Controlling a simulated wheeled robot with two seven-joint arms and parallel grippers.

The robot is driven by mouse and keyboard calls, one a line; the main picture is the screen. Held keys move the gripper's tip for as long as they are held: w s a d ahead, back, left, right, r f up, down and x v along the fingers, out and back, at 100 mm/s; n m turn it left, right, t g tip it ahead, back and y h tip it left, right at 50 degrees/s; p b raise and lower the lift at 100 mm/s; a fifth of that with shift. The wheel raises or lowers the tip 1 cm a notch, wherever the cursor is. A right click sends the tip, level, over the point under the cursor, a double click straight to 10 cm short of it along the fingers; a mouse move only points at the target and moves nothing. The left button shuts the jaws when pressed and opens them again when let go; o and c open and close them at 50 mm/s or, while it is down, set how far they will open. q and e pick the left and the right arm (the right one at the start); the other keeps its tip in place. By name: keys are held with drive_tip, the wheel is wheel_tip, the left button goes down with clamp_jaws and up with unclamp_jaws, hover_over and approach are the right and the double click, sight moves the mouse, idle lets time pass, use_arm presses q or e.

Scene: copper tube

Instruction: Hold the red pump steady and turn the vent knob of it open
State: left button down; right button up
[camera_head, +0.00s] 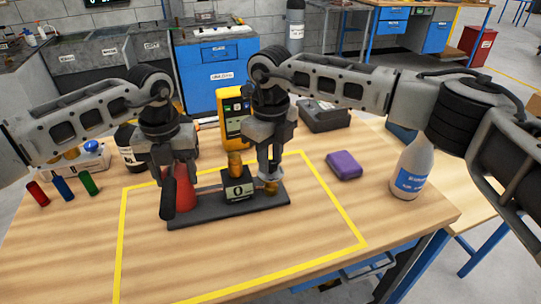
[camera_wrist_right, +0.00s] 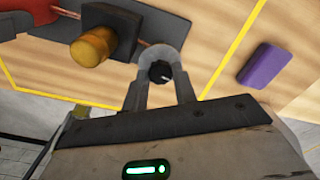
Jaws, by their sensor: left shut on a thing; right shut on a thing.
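The red pump (camera_head: 184,198) stands at the left end of a dark base plate (camera_head: 213,213) on the table. My left gripper (camera_head: 178,182) is shut on the pump from above and hides its upper part. My right gripper (camera_head: 270,178) reaches down at the plate's right end. In the right wrist view its fingers (camera_wrist_right: 160,82) are closed around a small black vent knob (camera_wrist_right: 159,72) with a light mark. A dark block with a gauge (camera_head: 238,188) and a brass cylinder (camera_head: 235,163) stands between the grippers; the cylinder also shows in the right wrist view (camera_wrist_right: 92,46).
A yellow-black meter (camera_head: 232,112) stands behind the plate. A purple block (camera_head: 344,165) and a white bottle (camera_head: 411,170) are to the right. The table in front of the plate is clear inside yellow tape.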

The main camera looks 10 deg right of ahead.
sight(271, 164)
use_arm(q)
drive_tip(key=shift+w, duration=0.1)
use_arm(e)
drive_tip(key=shift+r+n, duration=0.1)
drive_tip(key=shift+n, duration=0.7)
use_arm(q)
drive_tip(key=shift+r, duration=0.1)
use_arm(e)
drive_tip(key=o, duration=1)
drive_tip(key=shift+c, duration=0.2)
wheel_tip(271, 164, up, 12)
use_arm(q)
drive_tip(key=c, duration=0.5)
unclamp_jaws()
